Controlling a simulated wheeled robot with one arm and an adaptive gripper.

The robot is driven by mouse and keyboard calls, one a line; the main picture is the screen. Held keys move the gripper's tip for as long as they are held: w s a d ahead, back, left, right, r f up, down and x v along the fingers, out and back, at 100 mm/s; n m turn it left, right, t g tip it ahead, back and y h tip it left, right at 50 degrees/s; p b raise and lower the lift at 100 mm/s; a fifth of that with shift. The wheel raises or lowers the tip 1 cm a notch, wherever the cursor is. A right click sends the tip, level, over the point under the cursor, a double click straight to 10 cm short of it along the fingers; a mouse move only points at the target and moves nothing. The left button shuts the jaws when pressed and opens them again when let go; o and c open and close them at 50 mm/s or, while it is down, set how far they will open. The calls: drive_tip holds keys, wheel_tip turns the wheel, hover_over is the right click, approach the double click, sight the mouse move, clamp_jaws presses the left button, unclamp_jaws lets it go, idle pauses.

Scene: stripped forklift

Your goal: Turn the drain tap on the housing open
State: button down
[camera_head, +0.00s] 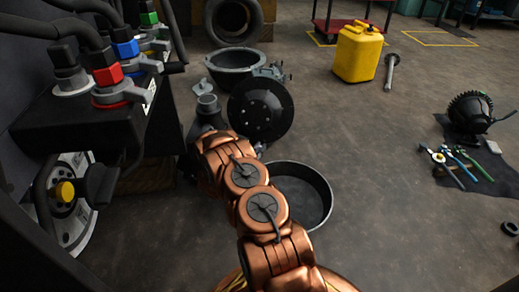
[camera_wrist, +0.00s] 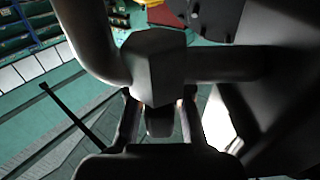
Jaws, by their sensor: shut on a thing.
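In the wrist view a dark grey fitting with a blocky, faceted body (camera_wrist: 153,62) fills the upper middle, with thick pipe-like arms running up left and to the right. It looks like the drain tap. My gripper (camera_wrist: 159,118) is below it, its two fingers shut on a small dark piece under the block, which seems to be the tap's handle. In the head view my copper arm reaches toward a dark housing with a round black disc (camera_head: 262,110). There the tap and my gripper's fingertips are hidden or too dark to make out.
A round black pan (camera_head: 318,196) lies on the floor right of my arm. A grey open casting (camera_head: 238,64) and a tyre (camera_head: 236,18) stand behind. A panel with coloured connectors (camera_head: 107,75) is close on the left.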

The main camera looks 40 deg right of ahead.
drive_tip(key=shift+w+a+p, duration=0.1)
drive_tip(key=shift+a+p, duration=0.05)
drive_tip(key=shift+p, duration=0.4)
drive_tip(key=shift+w+a+r+m+g+p, duration=0.1)
drive_tip(key=shift+m+g+p, duration=0.35)
drive_tip(key=shift+p, duration=0.4)
drive_tip(key=shift+g+p, duration=0.55)
drive_tip(key=shift+p, duration=0.4)
drive_tip(key=shift+s+d+m, duration=0.2)
drive_tip(key=shift+s+m, duration=0.05)
drive_tip(key=shift+s, duration=0.1)
drive_tip(key=c, duration=1.1)
unclamp_jaws()
drive_tip(key=shift+s+d, duration=0.1)
drive_tip(key=a, duration=0.4)
drive_tip(key=s+a, duration=0.1)
drive_tip(key=a, duration=0.7)
drive_tip(key=shift+s, duration=0.4)
